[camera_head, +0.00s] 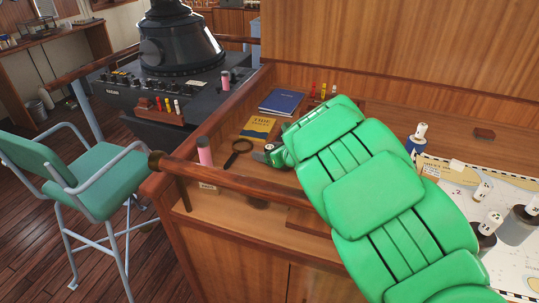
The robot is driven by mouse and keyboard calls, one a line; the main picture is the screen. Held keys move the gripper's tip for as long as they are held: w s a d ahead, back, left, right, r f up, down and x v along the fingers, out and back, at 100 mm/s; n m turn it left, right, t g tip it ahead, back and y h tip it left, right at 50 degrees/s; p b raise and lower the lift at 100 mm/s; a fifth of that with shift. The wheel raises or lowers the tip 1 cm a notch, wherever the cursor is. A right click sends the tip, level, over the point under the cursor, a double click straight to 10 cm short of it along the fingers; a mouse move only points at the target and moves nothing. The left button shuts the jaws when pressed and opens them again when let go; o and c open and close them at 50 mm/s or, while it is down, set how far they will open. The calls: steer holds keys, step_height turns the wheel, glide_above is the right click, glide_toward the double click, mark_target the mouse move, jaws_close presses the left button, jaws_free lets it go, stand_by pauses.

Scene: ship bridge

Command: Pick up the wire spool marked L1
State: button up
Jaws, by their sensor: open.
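I cannot read L1 on anything in view, so I cannot tell which object is the marked spool. A pink cylinder (205,152) stands at the desk's left edge. My gripper (264,155) is open at the far end of my green arm, beside a magnifying glass and well left of the pale-topped cylinders. My arm hides the middle of the desk.
A wooden rail (245,199) runs along the desk's front. A blue book (282,101), a yellow book (258,128) and the magnifying glass (237,147) lie left of my arm. A chart (512,262) lies on the right. A green chair (100,185) stands left.

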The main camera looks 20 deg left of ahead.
steer(key=shift+w+a, duration=0.1)
steer(key=shift+a, duration=0.05)
steer(key=shift+f, duration=0.1)
steer(key=c, duration=1.1)
steer(key=shift+o, duration=0.2)
steer(key=shift+r, duration=0.8)
steer(key=s+d+r, duration=0.7)
steer(key=s+r, duration=0.4)
steer(key=s, duration=0.1)
steer(key=shift+d+r, duration=0.2)
